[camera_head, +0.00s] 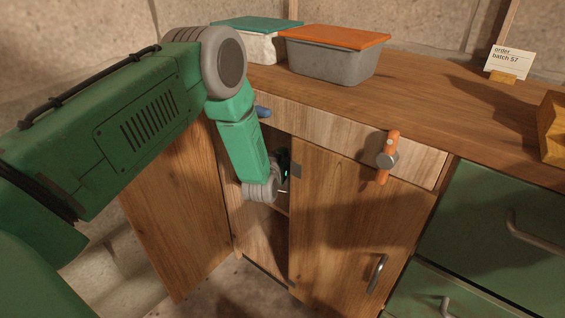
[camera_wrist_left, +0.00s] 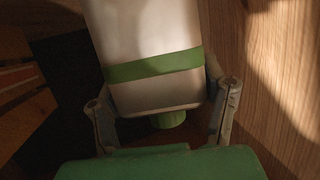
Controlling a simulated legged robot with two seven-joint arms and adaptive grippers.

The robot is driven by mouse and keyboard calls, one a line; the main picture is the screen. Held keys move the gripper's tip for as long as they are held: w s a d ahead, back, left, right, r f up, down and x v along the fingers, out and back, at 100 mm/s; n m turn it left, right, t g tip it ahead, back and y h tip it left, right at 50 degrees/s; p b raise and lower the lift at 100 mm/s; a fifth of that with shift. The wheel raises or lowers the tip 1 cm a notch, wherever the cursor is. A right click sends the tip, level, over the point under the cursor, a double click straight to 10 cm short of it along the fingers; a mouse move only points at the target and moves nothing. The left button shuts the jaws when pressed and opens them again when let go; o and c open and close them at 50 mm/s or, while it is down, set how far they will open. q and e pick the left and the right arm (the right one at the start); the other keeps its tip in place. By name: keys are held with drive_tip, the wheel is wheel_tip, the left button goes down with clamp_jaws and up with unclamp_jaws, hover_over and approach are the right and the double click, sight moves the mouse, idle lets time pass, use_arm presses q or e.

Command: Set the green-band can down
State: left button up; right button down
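The green-band can (camera_wrist_left: 150,35) is white with a green band (camera_wrist_left: 155,66) around it and a green knob or cap (camera_wrist_left: 169,119) at the end nearer my palm. My left gripper (camera_wrist_left: 162,92) has one finger on each side of the can and appears shut on it. In the head view, my left arm reaches through the open left doorway of the wooden cabinet (camera_head: 345,215). The left gripper (camera_head: 283,165) is in its dark interior, mostly hidden behind my wrist and the door edge. I cannot make out the can there. My right gripper is not in view.
The open left door (camera_head: 170,215) swings out, and the right door is shut. A shelf edge (camera_head: 277,206) shows inside. On the counter (camera_head: 430,100) stand a teal-lidded bin (camera_head: 262,48), an orange-lidded bin (camera_head: 335,62) and a card (camera_head: 511,62). Green drawers (camera_head: 500,225) are at right.

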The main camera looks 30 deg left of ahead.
use_arm(q)
drive_tip(key=shift+o, duration=0.5)
drive_tip(key=shift+s, duration=0.1)
drive_tip(key=shift+s+d+r+p, duration=0.15)
drive_tip(key=shift+s+r+p, duration=0.05)
drive_tip(key=shift+s+p, duration=0.1)
drive_tip(key=p+v, duration=0.4)
drive_tip(key=v, duration=0.7)
drive_tip(key=shift+s, duration=0.1)
